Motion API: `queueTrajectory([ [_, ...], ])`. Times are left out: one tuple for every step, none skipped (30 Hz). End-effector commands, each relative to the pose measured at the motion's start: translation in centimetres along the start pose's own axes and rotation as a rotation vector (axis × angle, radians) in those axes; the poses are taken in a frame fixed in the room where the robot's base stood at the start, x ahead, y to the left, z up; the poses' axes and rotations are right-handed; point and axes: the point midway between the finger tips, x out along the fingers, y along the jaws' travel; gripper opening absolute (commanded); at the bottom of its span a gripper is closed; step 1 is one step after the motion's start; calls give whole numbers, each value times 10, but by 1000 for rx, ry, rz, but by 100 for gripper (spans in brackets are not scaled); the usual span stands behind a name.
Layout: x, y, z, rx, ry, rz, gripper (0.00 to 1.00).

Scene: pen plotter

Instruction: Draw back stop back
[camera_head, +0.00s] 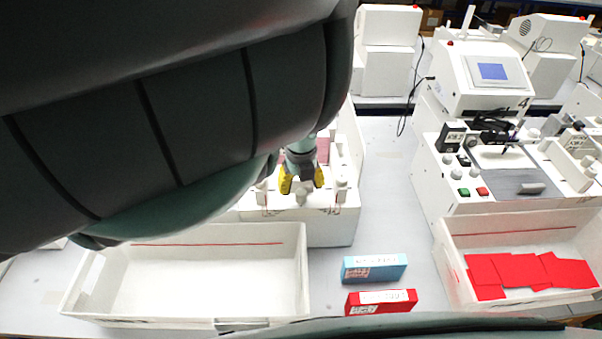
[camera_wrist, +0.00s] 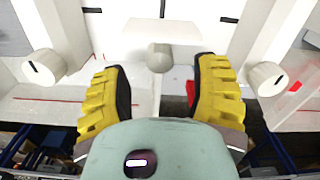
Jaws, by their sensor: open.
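My gripper (camera_head: 302,180) has yellow ribbed fingers and is open over the front of a white fixture (camera_head: 325,228) in the middle of the head view. In the wrist view the fingers (camera_wrist: 160,85) stand apart on both sides of a small white round knob (camera_wrist: 159,57), with a gap on each side. The knob sits at the middle of the fixture's front. I cannot tell its depth between the fingertips. A left knob (camera_wrist: 44,67) and a right knob (camera_wrist: 268,78) flank it. Which part is the back stop is not marked. My arm hides much of the fixture.
An empty white bin (camera_head: 306,270) stands at front left. A blue box (camera_head: 374,268) and a red box (camera_head: 381,301) lie beside it. A bin (camera_head: 450,262) with red cards stands at right. A white machine (camera_head: 482,80) with a screen stands behind it. Bare table lies between.

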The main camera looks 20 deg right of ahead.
Motion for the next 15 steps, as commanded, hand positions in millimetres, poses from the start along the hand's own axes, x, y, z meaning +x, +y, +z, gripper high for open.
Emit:
queueTrajectory([
  [-6, 1, 2, -1, -3, 0, 61],
  [-9, 1, 1, 0, -3, 0, 61],
  [-13, 1, 1, 0, -3, 1, 61],
  [-15, 2, 1, 0, -3, 3, 61],
  [-18, 2, 0, 1, -2, 5, 61],
  [-23, 2, 1, 1, -2, 4, 61],
  [-25, 2, 1, 1, -2, 4, 61],
  [-28, 1, 0, 2, -1, 4, 61],
  [-31, 1, 0, 2, -1, 4, 61],
  [-33, 1, 1, 2, -1, 4, 61],
  [-35, 1, 1, 1, -1, 4, 61],
  [-36, 1, 0, 0, 0, 4, 61],
  [-38, 1, 0, 1, 1, 4, 61],
  [-38, 1, -1, 1, 2, 4, 61],
  [-39, 1, -1, 0, 3, 3, 61],
])
